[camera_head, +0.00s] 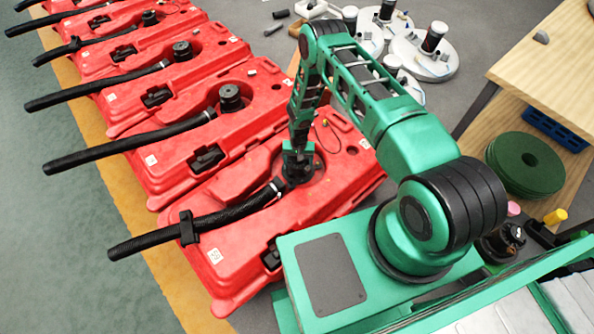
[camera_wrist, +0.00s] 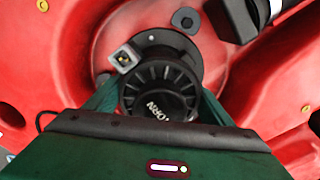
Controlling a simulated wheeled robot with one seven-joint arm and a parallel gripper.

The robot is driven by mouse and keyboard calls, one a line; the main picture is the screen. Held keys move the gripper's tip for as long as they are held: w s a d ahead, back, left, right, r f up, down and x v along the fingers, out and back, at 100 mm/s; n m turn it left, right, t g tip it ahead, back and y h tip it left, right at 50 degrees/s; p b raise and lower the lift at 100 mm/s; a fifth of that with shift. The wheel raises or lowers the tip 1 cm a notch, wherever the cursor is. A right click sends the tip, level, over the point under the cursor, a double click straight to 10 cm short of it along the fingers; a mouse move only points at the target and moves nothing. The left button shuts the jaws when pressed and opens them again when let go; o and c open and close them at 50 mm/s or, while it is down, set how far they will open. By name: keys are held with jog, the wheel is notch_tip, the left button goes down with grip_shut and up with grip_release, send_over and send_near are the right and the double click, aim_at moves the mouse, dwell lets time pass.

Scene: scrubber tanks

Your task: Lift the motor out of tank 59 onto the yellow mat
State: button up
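In the head view my gripper (camera_head: 298,172) is down over that recess and mostly hides the motor. In the wrist view its two green fingers (camera_wrist: 160,104) stand on either side of the cap. I see no clear gap, but cannot tell whether they press on it. No separate yellow mat is clearly visible.
A black hose (camera_head: 190,231) lies across the nearest tank, left of my gripper. More red tanks (camera_head: 190,150) stand in a row behind. A yellow-orange floor band (camera_head: 150,255) runs along their left. A wooden table (camera_head: 545,70) and green discs (camera_head: 525,165) are at the right.

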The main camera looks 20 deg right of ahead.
jog(key=shift+w+r, duration=0.1)
jog(key=shift+r, duration=5.05)
jog(key=shift+r, duration=1)
jog(key=shift+r, duration=2.4)
jog(key=shift+r, duration=0.1)
